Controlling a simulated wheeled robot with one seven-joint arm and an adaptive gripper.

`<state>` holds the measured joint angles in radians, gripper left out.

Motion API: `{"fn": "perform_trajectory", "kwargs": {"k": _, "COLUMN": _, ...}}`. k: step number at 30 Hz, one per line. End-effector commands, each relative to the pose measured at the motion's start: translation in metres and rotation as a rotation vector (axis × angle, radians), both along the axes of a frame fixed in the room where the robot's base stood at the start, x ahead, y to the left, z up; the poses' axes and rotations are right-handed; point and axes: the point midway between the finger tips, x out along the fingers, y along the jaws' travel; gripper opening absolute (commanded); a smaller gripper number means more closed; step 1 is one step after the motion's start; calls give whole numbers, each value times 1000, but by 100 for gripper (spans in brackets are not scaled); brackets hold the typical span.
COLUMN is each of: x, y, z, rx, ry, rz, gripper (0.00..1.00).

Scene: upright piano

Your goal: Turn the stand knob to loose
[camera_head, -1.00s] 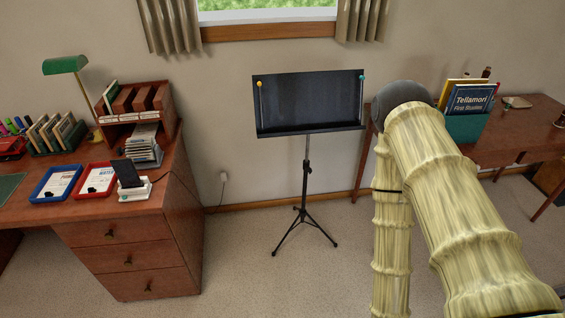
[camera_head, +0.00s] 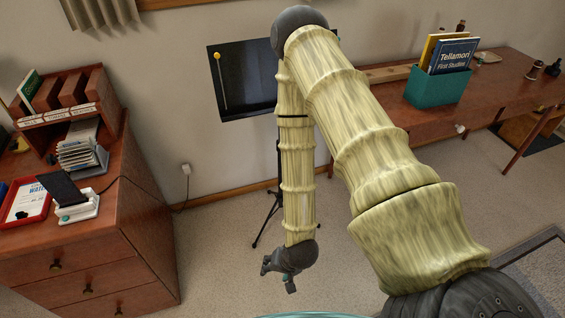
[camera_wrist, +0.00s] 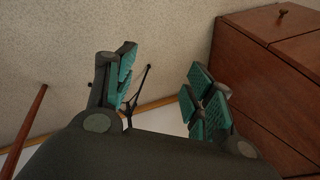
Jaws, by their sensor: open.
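The black music stand (camera_head: 242,92) is in the head view, its dark desk showing left of my arm. My arm covers most of its post and the desk's right side. A leg of its tripod (camera_head: 265,228) shows at the floor. The stand knob cannot be made out in either view. My gripper (camera_head: 277,277) hangs low in front of the stand, empty. In the wrist view, my gripper (camera_wrist: 165,90) has its teal-padded fingers wide apart. Thin dark stand legs (camera_wrist: 140,88) show beyond it, near the left finger, apart from it as far as I can tell.
A wooden desk with drawers (camera_head: 85,275) stands at the left. A wooden table (camera_head: 505,95) with a teal book box (camera_head: 438,88) is at the right. Carpet (camera_head: 215,235) lies clear between the left desk and the stand. A cable runs to the wall socket (camera_head: 186,169).

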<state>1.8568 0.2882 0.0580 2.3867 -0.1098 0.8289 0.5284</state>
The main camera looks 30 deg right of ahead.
Motion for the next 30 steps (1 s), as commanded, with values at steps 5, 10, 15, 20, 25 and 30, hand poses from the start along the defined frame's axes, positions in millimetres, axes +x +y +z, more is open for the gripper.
{"fn": "perform_trajectory", "kwargs": {"k": 5, "x": 63, "y": -14, "z": -21, "rx": 166, "ry": -130, "rz": -313, "gripper": 54}}
{"fn": "perform_trajectory", "kwargs": {"k": 10, "x": 118, "y": -34, "z": -23, "rx": 353, "ry": -244, "rz": -591, "gripper": 54}}
{"fn": "perform_trajectory", "kwargs": {"k": 15, "x": 167, "y": -61, "z": -19, "rx": 572, "ry": -351, "rz": -852, "gripper": 54}}
{"fn": "perform_trajectory", "kwargs": {"k": 20, "x": 207, "y": -93, "z": -10, "rx": 807, "ry": -443, "rz": -1073, "gripper": 54}}
{"fn": "perform_trajectory", "kwargs": {"k": 25, "x": 240, "y": -134, "z": 1, "rx": 1086, "ry": -531, "rz": -1281, "gripper": 54}}
{"fn": "perform_trajectory", "kwargs": {"k": 30, "x": 264, "y": -179, "z": 14, "rx": 1396, "ry": -604, "rz": -1446, "gripper": 54}}
